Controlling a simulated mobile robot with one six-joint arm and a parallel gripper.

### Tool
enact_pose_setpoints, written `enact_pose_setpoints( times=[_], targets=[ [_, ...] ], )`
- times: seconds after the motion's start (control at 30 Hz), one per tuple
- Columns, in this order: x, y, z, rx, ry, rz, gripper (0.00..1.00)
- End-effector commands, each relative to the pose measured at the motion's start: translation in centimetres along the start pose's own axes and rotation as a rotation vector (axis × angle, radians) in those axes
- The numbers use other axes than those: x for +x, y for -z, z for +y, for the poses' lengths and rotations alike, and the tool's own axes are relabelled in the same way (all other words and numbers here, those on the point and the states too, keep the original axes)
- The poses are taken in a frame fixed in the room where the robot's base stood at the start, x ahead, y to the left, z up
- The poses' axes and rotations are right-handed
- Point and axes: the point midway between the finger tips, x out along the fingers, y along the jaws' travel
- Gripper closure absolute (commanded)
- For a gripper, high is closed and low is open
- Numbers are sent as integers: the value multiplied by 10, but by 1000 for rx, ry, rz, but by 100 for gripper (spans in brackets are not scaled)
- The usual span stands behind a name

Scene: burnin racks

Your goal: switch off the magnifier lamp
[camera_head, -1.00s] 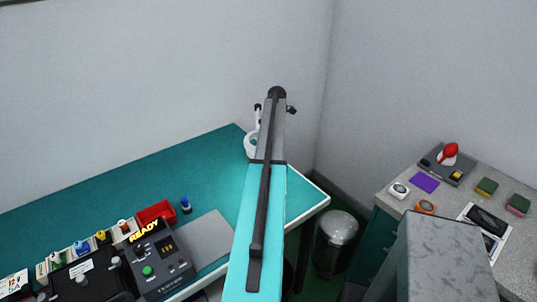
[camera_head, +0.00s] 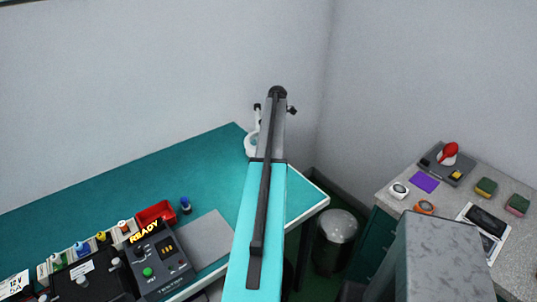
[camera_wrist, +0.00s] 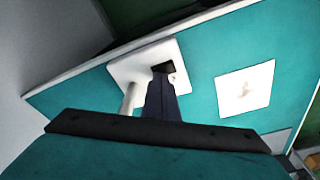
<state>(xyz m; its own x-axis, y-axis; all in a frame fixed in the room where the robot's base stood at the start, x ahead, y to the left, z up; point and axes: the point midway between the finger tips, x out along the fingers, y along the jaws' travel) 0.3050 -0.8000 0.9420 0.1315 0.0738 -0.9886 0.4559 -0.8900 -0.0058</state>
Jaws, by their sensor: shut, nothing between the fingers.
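The magnifier lamp (camera_head: 251,146) stands at the back right corner of the teal bench. Its white base and part of its thin arm show left of my arm in the head view; the rest is hidden. In the wrist view its white base (camera_wrist: 128,68) and pale post lie close to my gripper (camera_wrist: 162,72). My gripper is shut and empty, its dark tips overlapping the base's right part in that view. I cannot tell whether they touch it. The switch is not clearly visible, nor whether the lamp is lit.
A white square (camera_wrist: 245,90) lies on the bench right of the lamp base in the wrist view. A red bin (camera_head: 156,212), blue-capped bottle (camera_head: 186,205) and READY device (camera_head: 160,262) stand at the left. A trash can (camera_head: 335,240) stands beyond the bench's right end.

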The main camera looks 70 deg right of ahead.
Motion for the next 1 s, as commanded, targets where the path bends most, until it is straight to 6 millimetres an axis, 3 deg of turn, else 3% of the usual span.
enact_pose_setpoints(
  times=[0.33,1.0],
  targets=[
    [-22,4,3,-2,-4,-1,100],
    [-25,5,5,-4,-11,1,100]
  ],
)
